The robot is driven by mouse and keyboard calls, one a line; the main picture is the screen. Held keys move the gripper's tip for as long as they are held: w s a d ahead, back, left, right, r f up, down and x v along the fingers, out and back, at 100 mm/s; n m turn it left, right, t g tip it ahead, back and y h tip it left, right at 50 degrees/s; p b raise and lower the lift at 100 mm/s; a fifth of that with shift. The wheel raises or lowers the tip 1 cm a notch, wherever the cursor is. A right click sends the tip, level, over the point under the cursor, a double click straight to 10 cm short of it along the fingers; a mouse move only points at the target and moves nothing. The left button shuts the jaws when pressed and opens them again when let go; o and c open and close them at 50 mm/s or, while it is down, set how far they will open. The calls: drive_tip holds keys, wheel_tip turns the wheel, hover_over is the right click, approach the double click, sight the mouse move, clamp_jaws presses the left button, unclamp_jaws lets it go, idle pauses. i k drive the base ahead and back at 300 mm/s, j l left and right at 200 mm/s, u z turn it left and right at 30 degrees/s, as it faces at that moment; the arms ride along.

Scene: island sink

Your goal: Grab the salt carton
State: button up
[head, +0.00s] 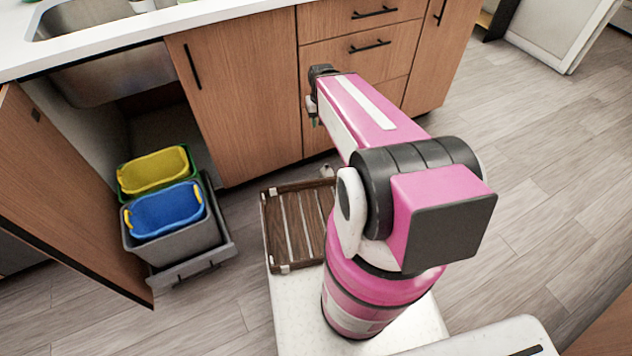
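I see no salt carton that I can make out in the head view. My gripper (313,108) is at the far end of my pink arm, in front of the wooden drawers below the counter. Only a small part of it shows past the arm, with a small green bit at its lower end. Its fingers are mostly hidden, so I cannot tell whether it is open or shut or whether it holds anything.
A white counter (215,8) with a steel sink (85,18) is at the upper left. Below it a cabinet door (65,200) stands open beside a pulled-out bin holder with a yellow tub (153,170) and a blue tub (166,210). The floor at right is clear.

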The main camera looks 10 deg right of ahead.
sight(326, 171)
drive_tip(key=i+l, duration=0.15)
drive_tip(key=l, duration=0.2)
drive_tip(key=i+l+u, duration=0.2)
drive_tip(key=l, duration=0.3)
drive_tip(key=l+u, duration=0.25)
drive_tip(key=l, duration=0.25)
drive_tip(key=k+l+u, duration=0.2)
drive_tip(key=l, duration=0.3)
drive_tip(key=i+l+u, duration=0.1)
drive_tip(key=l+u, duration=0.15)
drive_tip(key=l, duration=0.3)
drive_tip(key=k+l+u, duration=0.2)
drive_tip(key=l, duration=0.3)
drive_tip(key=l+u, duration=0.25)
drive_tip(key=l, duration=0.25)
drive_tip(key=k+l+u, duration=0.2)
drive_tip(key=l, duration=0.25)
drive_tip(key=k+l+u, duration=0.2)
drive_tip(key=l, duration=0.25)
